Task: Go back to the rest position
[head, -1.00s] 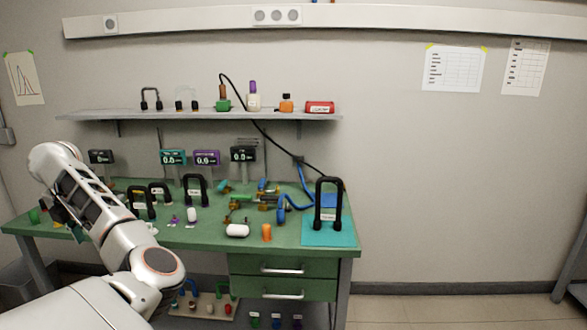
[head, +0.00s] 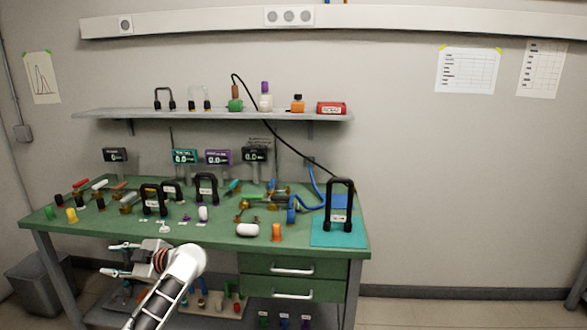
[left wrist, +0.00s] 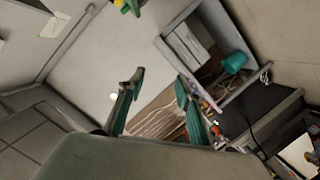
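My left gripper (head: 115,258) is in front of the green workbench's (head: 215,238) front edge, at the left of the head view. Its fingers point left and are spread apart with nothing between them. In the left wrist view my left gripper (left wrist: 155,103) also shows two separate fingers and an empty gap. My left arm comes up from the bottom of the head view. My right gripper is in neither view.
The workbench carries several black handles, one (head: 339,207) on a teal mat (head: 325,239), a white capsule (head: 247,230) and an orange cylinder (head: 277,232). A shelf (head: 215,114) hangs above. A grey bin (head: 42,280) stands at left. Floor at right is clear.

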